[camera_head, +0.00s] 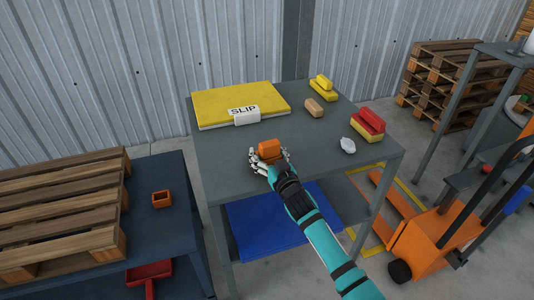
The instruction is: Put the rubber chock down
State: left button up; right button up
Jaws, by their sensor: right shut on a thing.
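My right gripper (269,158) reaches over the grey table (225,160) from its front edge. It is shut on an orange block (268,149), which I take to be the rubber chock. The fingers cover the block's lower part and sides. I cannot tell whether the block touches the table top or is held just above it. My left gripper is not in view.
A tan block (314,108), yellow pieces (323,88), a red-and-yellow stack (367,125) and a crumpled white item (347,145) lie rightward. Table top around the gripper is clear.

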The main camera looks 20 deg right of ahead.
jog(key=shift+f, duration=0.15)
jog(key=o, duration=1.5)
jog(key=shift+f, duration=0.1)
jog(key=s, duration=0.5)
jog(key=s+d, duration=0.1)
jog(key=s, duration=0.5)
jog(key=s+d+b, duration=0.1)
jog(key=s, duration=0.5)
jog(key=shift+s+f, duration=0.15)
jog(key=shift+s, duration=0.05)
